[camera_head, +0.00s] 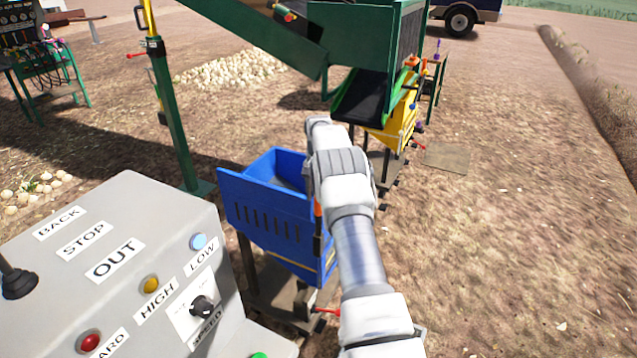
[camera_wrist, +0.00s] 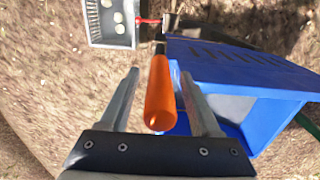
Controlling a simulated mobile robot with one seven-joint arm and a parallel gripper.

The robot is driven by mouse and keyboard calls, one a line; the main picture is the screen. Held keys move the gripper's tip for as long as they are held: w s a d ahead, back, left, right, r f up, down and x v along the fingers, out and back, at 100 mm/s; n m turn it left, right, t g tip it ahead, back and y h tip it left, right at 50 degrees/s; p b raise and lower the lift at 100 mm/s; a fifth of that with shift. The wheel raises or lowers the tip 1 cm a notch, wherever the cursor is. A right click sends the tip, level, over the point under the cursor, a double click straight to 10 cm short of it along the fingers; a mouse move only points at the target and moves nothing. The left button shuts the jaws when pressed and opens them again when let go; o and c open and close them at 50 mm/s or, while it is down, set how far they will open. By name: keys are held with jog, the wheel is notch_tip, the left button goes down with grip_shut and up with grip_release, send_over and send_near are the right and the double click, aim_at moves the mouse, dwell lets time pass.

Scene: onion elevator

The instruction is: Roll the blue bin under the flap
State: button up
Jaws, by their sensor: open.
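The blue bin (camera_head: 265,215) stands on a wheeled base left of my arm in the head view. It also fills the right side of the wrist view (camera_wrist: 215,65). An orange handle (camera_wrist: 161,95) beside the bin lies between the two fingers of my open gripper (camera_wrist: 160,74). I cannot tell whether the fingers touch it. My arm hides the gripper in the head view. The green chute end with a dark surface (camera_head: 362,97), seemingly the flap, hangs at the elevator's lower end. A yellow bin (camera_head: 397,128) stands beneath it.
A grey control panel (camera_head: 130,270) fills the lower left. A green post (camera_head: 170,120) stands behind the blue bin. A grey crate with pale onions (camera_wrist: 110,42) shows in the wrist view. An onion pile (camera_head: 232,68) lies behind. Bare ground is open at right.

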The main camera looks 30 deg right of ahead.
notch_tip(320, 180, up, 17)
jog(key=p, duration=0.2)
jog(key=shift+p, duration=0.4)
jog(key=shift+r, duration=0.1)
